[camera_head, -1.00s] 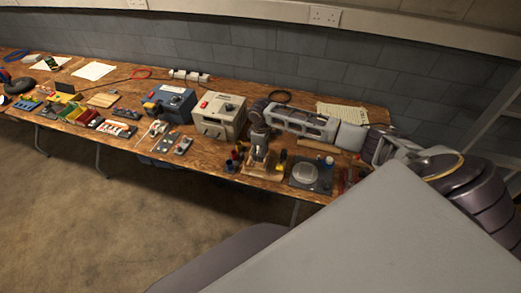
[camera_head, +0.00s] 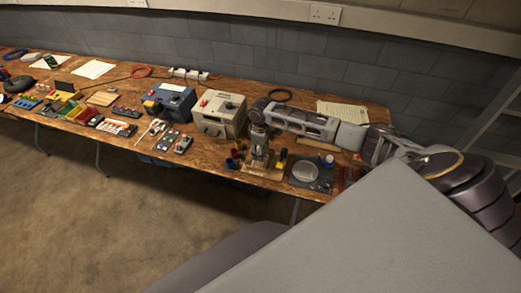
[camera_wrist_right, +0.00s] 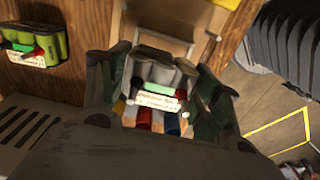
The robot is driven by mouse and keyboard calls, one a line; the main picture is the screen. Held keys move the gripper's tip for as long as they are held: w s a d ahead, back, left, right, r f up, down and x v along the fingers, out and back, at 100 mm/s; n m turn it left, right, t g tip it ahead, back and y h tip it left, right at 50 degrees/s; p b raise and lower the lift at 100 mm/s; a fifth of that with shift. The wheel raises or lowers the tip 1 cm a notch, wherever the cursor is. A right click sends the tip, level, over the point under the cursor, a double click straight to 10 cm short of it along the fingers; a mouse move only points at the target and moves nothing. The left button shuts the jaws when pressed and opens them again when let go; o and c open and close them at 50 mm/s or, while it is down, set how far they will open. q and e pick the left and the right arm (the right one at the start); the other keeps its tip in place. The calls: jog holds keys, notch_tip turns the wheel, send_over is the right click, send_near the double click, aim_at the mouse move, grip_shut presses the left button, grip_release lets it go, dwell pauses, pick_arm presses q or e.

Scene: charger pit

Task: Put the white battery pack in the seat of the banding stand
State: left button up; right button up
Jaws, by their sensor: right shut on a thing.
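My right gripper (camera_head: 258,157) points down over the wooden banding stand (camera_head: 268,175) near the front edge of the bench. In the right wrist view my right gripper (camera_wrist_right: 160,98) is shut on the white battery pack (camera_wrist_right: 158,72), a pale block of cells with a white and green label and coloured parts below it. Pale wood of the stand (camera_wrist_right: 163,22) shows just beyond the pack. The seat is hidden by the pack and gripper, so I cannot tell whether the pack touches it. My left gripper is not in view.
A green battery pack (camera_wrist_right: 32,38) lies beside the stand. A scale-like plate (camera_head: 305,172) is right of it, coloured pots (camera_head: 235,158) left. A beige machine (camera_head: 220,115) and a blue machine (camera_head: 172,102) stand further left. A paper sheet (camera_head: 342,112) lies behind my arm.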

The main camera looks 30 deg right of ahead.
jog(key=shift+f+b, duration=0.55)
jog(key=shift+f, duration=1.45)
dwell(0.8)
jog(key=shift+f, duration=0.3)
dwell(1.3)
jog(key=o, duration=1.4)
jog(key=shift+f, duration=0.1)
jog(key=shift+r+p, duration=0.2)
jog(key=shift+p, duration=0.2)
jog(key=shift+r+p, duration=2.35)
jog(key=shift+p, duration=0.2)
jog(key=shift+r+p, duration=0.65)
jog(key=shift+r, duration=0.35)
